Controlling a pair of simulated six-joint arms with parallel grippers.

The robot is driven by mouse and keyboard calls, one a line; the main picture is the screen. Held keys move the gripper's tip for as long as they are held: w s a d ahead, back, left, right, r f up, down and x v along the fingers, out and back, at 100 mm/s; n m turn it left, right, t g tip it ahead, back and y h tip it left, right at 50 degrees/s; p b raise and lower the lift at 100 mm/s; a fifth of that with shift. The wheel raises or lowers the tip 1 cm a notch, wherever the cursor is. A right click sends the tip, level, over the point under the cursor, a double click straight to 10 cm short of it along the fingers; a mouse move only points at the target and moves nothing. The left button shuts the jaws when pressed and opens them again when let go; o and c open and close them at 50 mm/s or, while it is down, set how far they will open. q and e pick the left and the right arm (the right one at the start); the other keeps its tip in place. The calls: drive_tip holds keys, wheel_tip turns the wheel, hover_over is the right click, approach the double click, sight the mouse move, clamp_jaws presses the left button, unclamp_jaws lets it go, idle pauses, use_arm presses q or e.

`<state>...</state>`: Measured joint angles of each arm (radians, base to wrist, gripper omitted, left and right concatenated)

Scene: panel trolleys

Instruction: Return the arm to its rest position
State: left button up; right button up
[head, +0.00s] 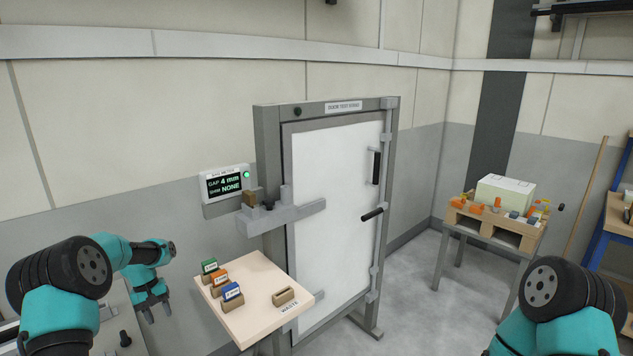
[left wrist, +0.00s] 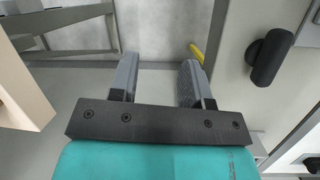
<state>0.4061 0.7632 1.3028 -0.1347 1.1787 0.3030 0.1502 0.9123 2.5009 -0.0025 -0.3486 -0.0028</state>
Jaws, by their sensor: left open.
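My left arm comes in from the left in the head view, teal with black joints. Its gripper (head: 154,308) hangs fingers down, left of the small wooden table and apart from it. In the left wrist view the two grey fingers (left wrist: 157,80) are spread with nothing between them. Below them that view shows floor and a yellow object (left wrist: 197,53). My right arm (head: 565,300) shows only in part at the bottom right of the head view; its gripper is out of view.
The wooden table (head: 247,325) holds green (head: 209,266), orange (head: 220,276) and blue (head: 232,292) blocks in holders, and an empty-looking waste holder (head: 284,296). Behind stands a door test stand (head: 335,200); its meter (head: 224,184) reads gap 4 mm, shim none. A loaded pallet table (head: 490,233) stands right.

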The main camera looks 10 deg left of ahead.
use_arm(q)
drive_tip(key=s+d+f+m+t, duration=0.15)
drive_tip(key=s+d+f, duration=0.25)
drive_tip(key=d+f, duration=0.5)
drive_tip(key=s+d+f+m+t, duration=0.15)
drive_tip(key=s+d+f, duration=0.25)
drive_tip(key=d+f, duration=0.5)
drive_tip(key=s+d+f+m, duration=0.1)
drive_tip(key=s+d+m, duration=0.1)
drive_tip(key=s+d, duration=1.2)
drive_tip(key=s, duration=0.4)
drive_tip(key=shift+f+g+h, duration=0.3)
